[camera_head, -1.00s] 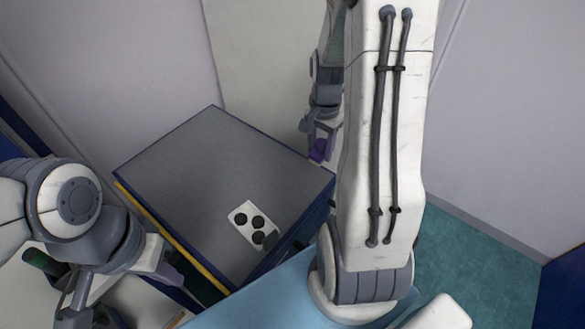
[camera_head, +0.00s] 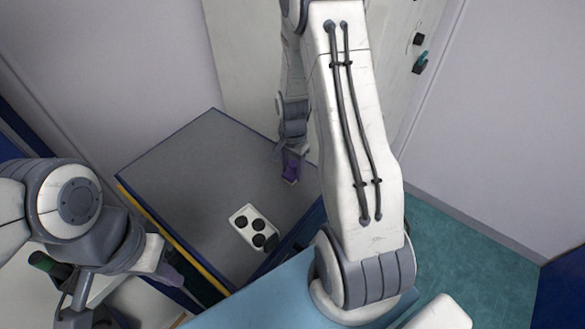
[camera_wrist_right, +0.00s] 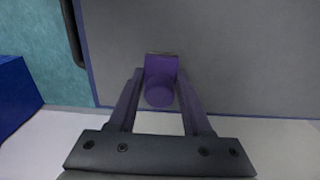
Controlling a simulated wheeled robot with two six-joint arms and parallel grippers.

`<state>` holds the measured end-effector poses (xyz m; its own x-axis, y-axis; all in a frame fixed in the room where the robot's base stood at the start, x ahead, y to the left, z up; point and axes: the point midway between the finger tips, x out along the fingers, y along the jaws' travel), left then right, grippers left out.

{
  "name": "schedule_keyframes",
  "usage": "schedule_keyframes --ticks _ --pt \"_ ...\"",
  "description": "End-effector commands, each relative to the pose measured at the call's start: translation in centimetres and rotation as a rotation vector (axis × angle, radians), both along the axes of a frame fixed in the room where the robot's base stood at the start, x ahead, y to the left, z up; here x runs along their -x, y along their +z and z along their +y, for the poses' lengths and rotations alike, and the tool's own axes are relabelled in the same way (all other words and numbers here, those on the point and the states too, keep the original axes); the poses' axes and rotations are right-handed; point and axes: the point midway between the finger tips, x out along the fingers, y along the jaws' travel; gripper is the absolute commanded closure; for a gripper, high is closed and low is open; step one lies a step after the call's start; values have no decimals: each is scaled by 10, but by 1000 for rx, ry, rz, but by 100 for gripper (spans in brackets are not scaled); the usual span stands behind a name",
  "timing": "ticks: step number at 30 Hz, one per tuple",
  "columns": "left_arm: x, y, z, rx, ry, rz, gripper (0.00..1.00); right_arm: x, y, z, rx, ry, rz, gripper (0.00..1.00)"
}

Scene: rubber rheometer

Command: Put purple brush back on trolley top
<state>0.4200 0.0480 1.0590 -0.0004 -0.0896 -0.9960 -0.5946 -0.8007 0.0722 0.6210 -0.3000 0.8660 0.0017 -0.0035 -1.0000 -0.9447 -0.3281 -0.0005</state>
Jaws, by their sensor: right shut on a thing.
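The purple brush (camera_wrist_right: 160,82) is between the fingers of my right gripper (camera_wrist_right: 160,95) in the right wrist view. My right gripper (camera_head: 287,168) is shut on it; in the head view the brush shows as a small purple shape (camera_head: 291,170) over the far right part of the trolley top (camera_head: 190,160). The trolley top is a flat grey surface with a blue edge. I cannot tell whether the brush touches it. My left gripper (camera_head: 125,290) is low at the left of the trolley, beside its yellow edge; its fingertips are hard to make out.
A white plate with several black discs (camera_head: 254,228) lies on the near right part of the trolley top. The left and middle of the top are clear. A pale wall stands behind it. A green-capped item (camera_head: 42,261) sits near my left arm.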

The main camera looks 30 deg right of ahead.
Motion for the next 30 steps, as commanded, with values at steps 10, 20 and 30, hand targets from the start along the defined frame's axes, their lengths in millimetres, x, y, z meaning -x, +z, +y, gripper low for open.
schedule_keyframes --ticks 10,20,30 --pt "0 -2 0 0 0 0 100 0 -3 0 0 0 0 21" --pt "0 0 0 0 0 0 100 -1 6 0 1 0 -3 21" --pt "0 -5 0 0 0 0 100 -1 74 0 2 0 -6 21"
